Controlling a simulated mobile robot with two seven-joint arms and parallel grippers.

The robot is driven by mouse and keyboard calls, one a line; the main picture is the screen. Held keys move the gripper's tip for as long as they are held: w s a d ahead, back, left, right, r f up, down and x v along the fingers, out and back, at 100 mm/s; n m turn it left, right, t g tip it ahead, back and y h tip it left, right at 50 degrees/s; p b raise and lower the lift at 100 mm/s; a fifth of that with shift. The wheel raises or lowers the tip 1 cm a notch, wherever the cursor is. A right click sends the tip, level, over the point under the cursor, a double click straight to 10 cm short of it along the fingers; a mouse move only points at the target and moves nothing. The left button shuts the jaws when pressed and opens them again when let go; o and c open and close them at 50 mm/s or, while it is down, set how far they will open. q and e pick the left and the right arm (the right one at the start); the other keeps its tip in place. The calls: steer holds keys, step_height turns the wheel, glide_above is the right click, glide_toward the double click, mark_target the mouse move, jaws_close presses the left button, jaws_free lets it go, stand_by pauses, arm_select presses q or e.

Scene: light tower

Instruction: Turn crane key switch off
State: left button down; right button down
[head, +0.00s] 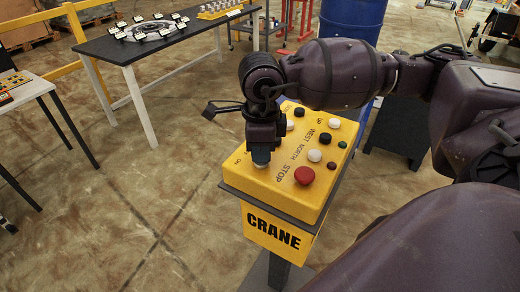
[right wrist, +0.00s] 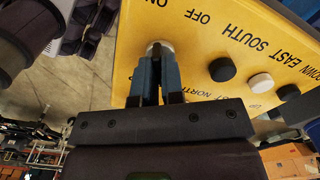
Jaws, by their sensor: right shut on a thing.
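The yellow crane control box (head: 262,195) stands on a dark post, with CRANE on its front face. Its sloped top carries several round buttons and a red STOP button (head: 305,175). My right gripper (head: 261,158) points down onto the top's left part, beside the ON label. In the right wrist view its blue fingers (right wrist: 157,80) are closed around the key switch (right wrist: 159,46), whose silver-white round part shows at the fingertips. The OFF label (right wrist: 198,17) is beside it. In the head view the gripper hides the switch. My left gripper is not in view.
A black table (head: 170,38) with a ring of small parts stands at the back left. Another table (head: 22,92) is at the left edge. A blue barrel (head: 352,20) stands behind the box. The floor left of the box is clear.

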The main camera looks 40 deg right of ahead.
steer(key=shift+r, duration=0.1)
steer(key=c, duration=1.7)
jaws_free()
steer(key=o, duration=0.5)
steer(key=shift+c, duration=0.2)
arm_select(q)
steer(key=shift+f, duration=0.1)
arm_select(e)
steer(key=shift+r, duration=0.5)
arm_select(q)
steer(key=shift+p, duration=0.3)
arm_select(e)
step_height(320, 180, up, 10)
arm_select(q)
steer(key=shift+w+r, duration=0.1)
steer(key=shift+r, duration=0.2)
arm_select(e)
steer(key=shift+f, duration=0.15)
